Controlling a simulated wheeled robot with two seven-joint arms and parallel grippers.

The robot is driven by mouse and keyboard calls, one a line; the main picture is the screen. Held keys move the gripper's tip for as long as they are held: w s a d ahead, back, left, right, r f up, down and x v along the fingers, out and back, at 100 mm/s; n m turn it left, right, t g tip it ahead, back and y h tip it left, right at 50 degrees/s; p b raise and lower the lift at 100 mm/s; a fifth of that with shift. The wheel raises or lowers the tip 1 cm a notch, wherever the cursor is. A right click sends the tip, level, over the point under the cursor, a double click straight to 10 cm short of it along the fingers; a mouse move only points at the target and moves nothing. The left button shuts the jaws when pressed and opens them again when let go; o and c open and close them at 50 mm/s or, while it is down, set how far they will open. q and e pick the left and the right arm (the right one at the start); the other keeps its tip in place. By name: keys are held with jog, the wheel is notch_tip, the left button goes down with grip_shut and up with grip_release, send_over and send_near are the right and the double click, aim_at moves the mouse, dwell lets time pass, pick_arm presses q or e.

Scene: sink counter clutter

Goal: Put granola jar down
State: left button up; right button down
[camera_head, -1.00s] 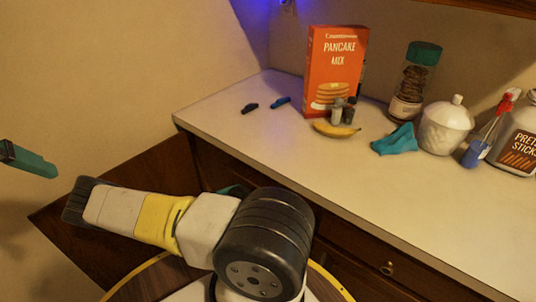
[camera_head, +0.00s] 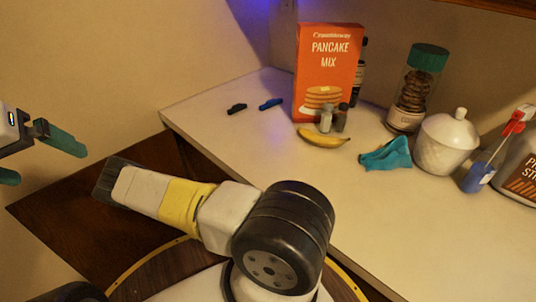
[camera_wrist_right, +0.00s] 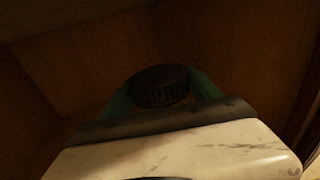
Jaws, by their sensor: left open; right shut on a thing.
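In the right wrist view, my right gripper (camera_wrist_right: 163,90) is shut on the granola jar (camera_wrist_right: 160,86). Only a round, dark, ribbed lid shows between its teal fingers; the jar's body and label are hidden. Brown wood panels are behind and around it, and the view is dark. The right gripper does not show in the head view. My left gripper (camera_head: 48,160) is at the left edge of the head view, with its teal fingers apart and nothing between them. It is clear of the counter.
The pale counter (camera_head: 225,110) holds a pancake mix box (camera_head: 328,75), a banana (camera_head: 323,137), a teal cloth (camera_head: 386,155), a teal-lidded jar (camera_head: 417,90), a white lidded pot (camera_head: 446,142) and a blue-and-red brush (camera_head: 490,160). Bare counter lies in front of them.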

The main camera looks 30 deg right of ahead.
jog(key=w+d+f, duration=0.2)
jog(key=w+d, duration=0.1)
jog(key=d, duration=0.3)
jog(key=w+d+f, duration=0.2)
jog(key=w+d, duration=0.1)
jog(key=d, duration=0.4)
jog(key=shift+d+f, duration=0.2)
jog(key=shift+f, duration=0.2)
jog(key=shift+c, duration=0.8)
grip_release()
jog(key=shift+f, duration=0.15)
jog(key=w+a, duration=0.1)
jog(key=a, duration=1.1)
